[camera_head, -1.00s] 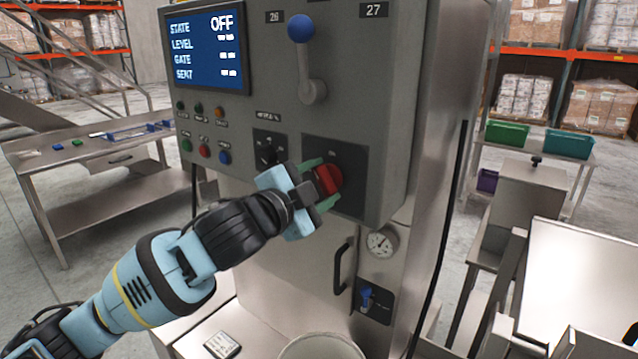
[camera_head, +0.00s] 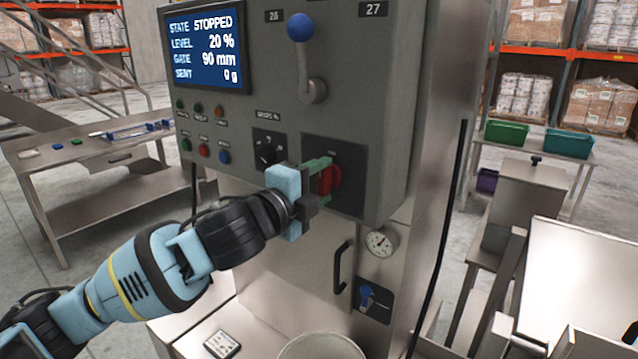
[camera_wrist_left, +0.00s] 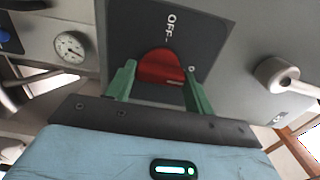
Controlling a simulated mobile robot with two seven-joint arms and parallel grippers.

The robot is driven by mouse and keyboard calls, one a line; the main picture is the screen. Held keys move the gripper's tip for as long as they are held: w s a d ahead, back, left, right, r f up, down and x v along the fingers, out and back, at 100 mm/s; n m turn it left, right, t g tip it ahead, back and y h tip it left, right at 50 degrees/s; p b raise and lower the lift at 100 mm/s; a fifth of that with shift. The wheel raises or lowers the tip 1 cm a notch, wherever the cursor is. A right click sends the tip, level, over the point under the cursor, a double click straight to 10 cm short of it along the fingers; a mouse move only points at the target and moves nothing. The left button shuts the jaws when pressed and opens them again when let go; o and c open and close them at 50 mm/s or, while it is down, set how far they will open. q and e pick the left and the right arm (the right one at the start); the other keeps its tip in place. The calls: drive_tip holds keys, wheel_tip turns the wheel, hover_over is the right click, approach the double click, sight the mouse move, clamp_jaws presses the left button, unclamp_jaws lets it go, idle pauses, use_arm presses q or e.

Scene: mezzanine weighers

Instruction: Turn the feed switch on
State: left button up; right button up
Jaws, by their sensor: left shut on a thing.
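The feed switch is a red rotary knob (camera_head: 331,180) on a dark square plate (camera_head: 350,155) at the lower right of the grey control panel. My left gripper (camera_head: 322,180) is at the knob, its green fingers on either side of it. The left wrist view also shows the red knob (camera_wrist_left: 161,68) between the two fingertips (camera_wrist_left: 158,82), with "OFF" lettering on the plate. The gripper is shut on the knob and hides part of it in the head view. The display (camera_head: 207,47) reads STATE STOPPED, LEVEL 20 %, GATE 90 mm, SENT 0 g. My right gripper is not in view.
A lever with a blue ball (camera_head: 300,27) stands above the knob. A black selector (camera_head: 266,153) and several small buttons are to the left. A door handle (camera_head: 341,266), a gauge (camera_head: 381,241) and a blue valve (camera_head: 367,293) are below. A pale bucket (camera_head: 320,348) stands underneath.

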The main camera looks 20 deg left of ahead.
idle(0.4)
use_arm(q)
drive_tip(key=o, duration=1)
drive_tip(key=shift+s, duration=0.1)
drive_tip(key=shift+v, duration=3.85)
